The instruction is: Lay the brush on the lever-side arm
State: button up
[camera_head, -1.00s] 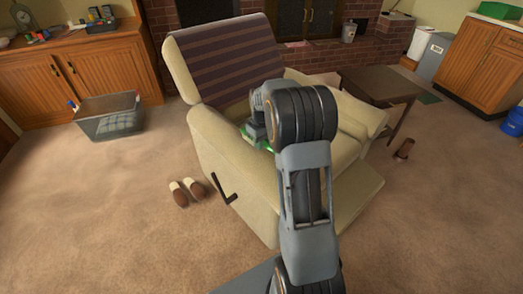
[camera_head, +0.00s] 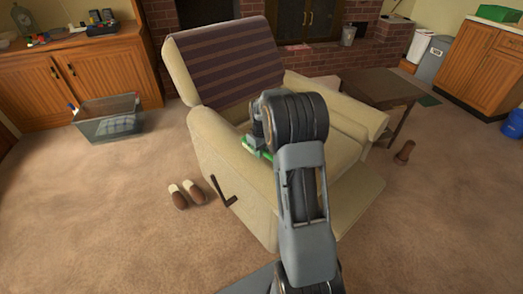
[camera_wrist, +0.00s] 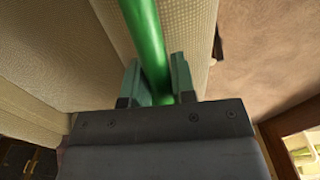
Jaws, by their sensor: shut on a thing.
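The green brush (camera_head: 252,147) is in my gripper over the top of the recliner's lever-side arm (camera_head: 222,140). In the wrist view, its green handle (camera_wrist: 147,35) runs between the two fingers of my gripper (camera_wrist: 156,82), which is shut on it. Pale woven upholstery of the arm (camera_wrist: 193,35) lies beneath the handle. I cannot tell whether the brush touches the arm. The dark lever (camera_head: 222,192) is on the arm's outer side. My arm hides part of the seat and brush in the head view.
A striped cover (camera_head: 225,60) lies on the recliner's back. Brown slippers (camera_head: 187,193) and a grey bin (camera_head: 108,120) are on the carpet at left. A dark side table (camera_head: 382,88) stands beyond the other arm. A brown object (camera_head: 404,152) is on the carpet at right.

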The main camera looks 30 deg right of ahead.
jog(key=o, duration=0.8)
jog(key=shift+o, duration=0.2)
notch_tip(320, 180, up, 12)
jog(key=p, duration=0.3)
jog(key=s+a+r+m+t, duration=0.1)
jog(key=s+a+r, duration=0.4)
jog(key=s+a, duration=0.45)
jog(key=s+a+f+m+t, duration=0.1)
jog(key=s+a, duration=0.4)
jog(key=s, duration=0.7)
jog(key=shift+a+f+m+t, duration=0.2)
jog(key=shift+f+m+t, duration=0.1)
jog(key=shift+f+t, duration=0.25)
jog(key=shift+p, duration=0.3)
notch_tip(320, 180, up, 23)
jog(key=p, duration=2.1)
jog(key=shift+s+a+f, duration=0.15)
jog(key=shift+s+a, duration=0.05)
jog(key=shift+a, duration=0.1)
